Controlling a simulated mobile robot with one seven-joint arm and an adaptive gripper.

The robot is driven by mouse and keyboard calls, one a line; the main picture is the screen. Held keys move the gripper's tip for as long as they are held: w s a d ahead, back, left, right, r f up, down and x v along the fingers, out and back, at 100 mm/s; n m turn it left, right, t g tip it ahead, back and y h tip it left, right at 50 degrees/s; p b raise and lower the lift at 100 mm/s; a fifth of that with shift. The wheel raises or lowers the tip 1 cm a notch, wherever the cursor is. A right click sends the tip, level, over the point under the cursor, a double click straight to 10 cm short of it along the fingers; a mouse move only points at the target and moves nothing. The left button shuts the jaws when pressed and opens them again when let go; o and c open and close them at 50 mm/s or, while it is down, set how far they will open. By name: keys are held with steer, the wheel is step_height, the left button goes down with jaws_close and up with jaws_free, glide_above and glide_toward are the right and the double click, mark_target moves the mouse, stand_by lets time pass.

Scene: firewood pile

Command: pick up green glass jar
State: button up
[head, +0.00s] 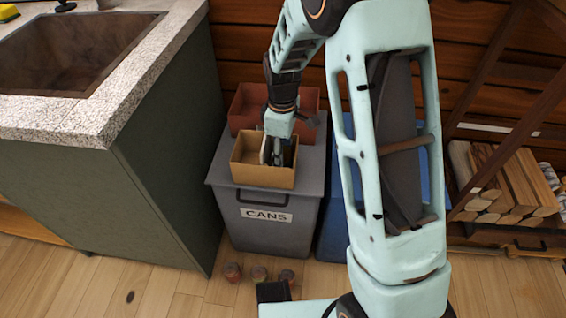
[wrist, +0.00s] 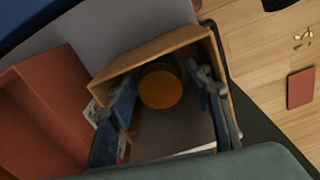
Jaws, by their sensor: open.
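A round orange-brown lid with a thin dark green rim below it, which looks like the green glass jar (wrist: 161,89), stands inside a tan open box (wrist: 150,55). The jar's body is mostly hidden under the lid. In the head view the tan box (head: 262,175) sits on the grey bin marked CANS, and the jar is hidden there by the box wall and my gripper. My gripper (head: 279,152) points down into the box. In the wrist view my gripper (wrist: 163,84) is open, with one finger on each side of the lid. I cannot tell whether the fingers touch the jar.
A red-brown box (head: 246,104) stands behind the tan one on the grey bin (head: 262,228). A blue bin (head: 331,225) is to the right. A counter with a sink (head: 75,45) is at the left. Firewood (head: 505,180) lies at the right. Cans (head: 258,274) stand on the floor.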

step_height(320, 180, down, 3)
steer(key=shift+f+b, duration=0.1)
steer(key=shift+b, duration=0.25)
steer(key=c, duration=1)
steer(key=shift+r, duration=0.25)
step_height(320, 180, up, 18)
steer(key=p, duration=0.6)
steer(key=s+d+r+m, duration=0.2)
steer(key=d+r+m, duration=0.1)
steer(key=d+m, duration=0.9)
steer(key=r+p, duration=0.6)
steer(key=p, duration=0.3)
steer(key=s+a+r+m+p, duration=0.1)
steer(key=r+p, duration=0.5)
steer(key=p, duration=0.4)
steer(key=s+a+r+m+p, duration=0.1)
steer(key=r+p, duration=0.6)
steer(key=p, duration=0.3)
